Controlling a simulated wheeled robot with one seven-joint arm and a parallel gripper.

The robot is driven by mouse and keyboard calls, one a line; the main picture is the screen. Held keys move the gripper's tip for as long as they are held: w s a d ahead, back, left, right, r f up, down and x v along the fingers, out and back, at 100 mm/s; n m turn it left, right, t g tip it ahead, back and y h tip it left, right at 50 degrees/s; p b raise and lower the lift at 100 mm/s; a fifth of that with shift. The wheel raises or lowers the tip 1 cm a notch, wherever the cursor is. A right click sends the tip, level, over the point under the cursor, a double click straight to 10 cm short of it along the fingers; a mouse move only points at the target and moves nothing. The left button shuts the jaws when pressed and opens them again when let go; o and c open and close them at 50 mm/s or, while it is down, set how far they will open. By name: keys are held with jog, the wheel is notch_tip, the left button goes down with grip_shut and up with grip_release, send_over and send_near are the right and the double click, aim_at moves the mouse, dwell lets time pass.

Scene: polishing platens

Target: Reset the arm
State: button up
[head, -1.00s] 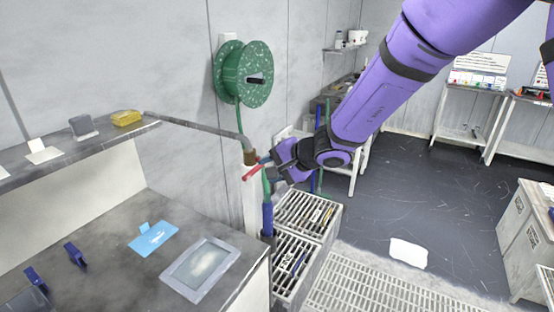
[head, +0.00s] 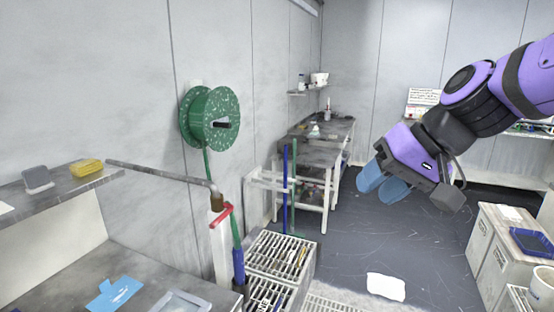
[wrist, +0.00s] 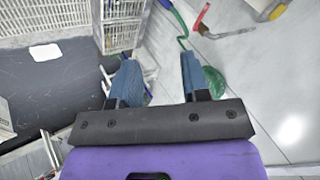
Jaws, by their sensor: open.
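My gripper (head: 384,183) is in the right half of the head view, at the end of my purple arm. It is raised in the air over the dark floor, with its blue fingers pointing down and to the left. In the wrist view the two blue fingers (wrist: 157,82) stand apart with nothing between them. The gripper touches nothing. The pipe with the red handle (head: 221,215) is well to its left in the head view.
A green hose reel (head: 210,118) hangs on the left wall. A workbench (head: 322,150) is at the back. A white cabinet (head: 497,262) with a blue tray (head: 533,243) is at right. A white sheet (head: 386,287) lies on the open floor.

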jog(key=s+d+m+t+h, duration=0.1)
jog(key=s+d+h, duration=0.5)
jog(key=s+d, duration=0.5)
jog(key=d, duration=0.3)
jog(key=shift+s, duration=0.25)
